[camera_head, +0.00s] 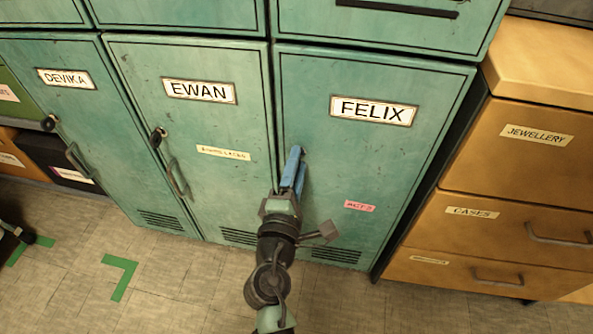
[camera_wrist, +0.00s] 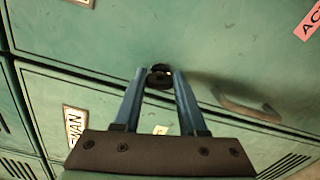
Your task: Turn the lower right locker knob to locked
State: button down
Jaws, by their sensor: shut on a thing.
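The FELIX locker door (camera_head: 400,165) is the lower right teal door, and it looks closed. Its knob (camera_wrist: 158,79) is small, round and dark, and shows between my blue fingertips in the wrist view. My gripper (camera_head: 296,153) reaches up to the left side of the door and is shut on the knob. In the head view the knob is hidden by the fingers. I cannot tell which way the knob is turned. The door's dark handle (camera_wrist: 246,108) is right of the fingers in the wrist view.
The EWAN door (camera_head: 215,130) and the DEVIKA door (camera_head: 85,115) stand to the left, each with a knob and handle. A wooden drawer cabinet (camera_head: 515,165) stands close on the right. The floor (camera_head: 190,285) in front is open, with green tape marks (camera_head: 119,275).

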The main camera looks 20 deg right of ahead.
jog(key=shift+f+m+b, duration=0.1)
jog(key=shift+m+b, duration=0.6)
jog(key=shift+m, duration=0.6)
jog(key=shift+c, duration=2.3)
grip_release()
jog(key=v, duration=1.3)
jog(key=shift+p, duration=0.3)
